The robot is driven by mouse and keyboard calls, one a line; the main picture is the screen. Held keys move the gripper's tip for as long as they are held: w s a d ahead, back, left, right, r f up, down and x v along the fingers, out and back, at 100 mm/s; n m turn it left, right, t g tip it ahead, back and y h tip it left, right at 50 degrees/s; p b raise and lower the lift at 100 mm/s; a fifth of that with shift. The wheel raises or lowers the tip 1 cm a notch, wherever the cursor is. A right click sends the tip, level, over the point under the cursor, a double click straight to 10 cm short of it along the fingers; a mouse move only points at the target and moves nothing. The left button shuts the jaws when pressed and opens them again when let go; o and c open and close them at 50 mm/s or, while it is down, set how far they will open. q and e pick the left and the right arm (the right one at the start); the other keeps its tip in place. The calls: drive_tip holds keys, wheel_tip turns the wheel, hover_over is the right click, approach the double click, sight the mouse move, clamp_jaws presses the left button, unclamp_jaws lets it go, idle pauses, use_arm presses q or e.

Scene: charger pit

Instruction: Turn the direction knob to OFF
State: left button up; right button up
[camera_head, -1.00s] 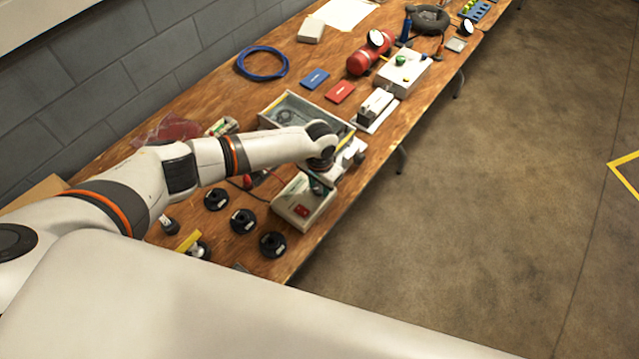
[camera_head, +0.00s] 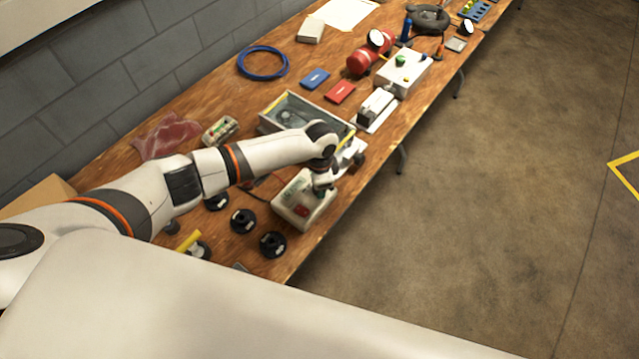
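A pale box with a red switch and a green-marked face (camera_head: 291,211) sits near the front edge of the wooden table. My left arm reaches over the table from the left. Its gripper (camera_head: 322,188) points down at the far right corner of this box. The fingers are small and partly hidden by the wrist, so I cannot tell whether they are open or touching a knob. No direction knob can be made out, nor any OFF mark. My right gripper is not in view.
A grey open tray (camera_head: 290,112) lies behind my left wrist. Several black round pieces (camera_head: 243,221) lie left of the box. A white lever device (camera_head: 376,108), a white box with a green button (camera_head: 402,72) and a red cylinder (camera_head: 366,60) stand further along.

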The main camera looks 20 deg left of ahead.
use_arm(q)
drive_tip(key=shift+m, duration=0.5)
drive_tip(key=o, duration=1)
wheel_tip(320, 180, up, 12)
drive_tip(key=b, duration=0.1)
drive_tip(key=shift+b, duration=0.35)
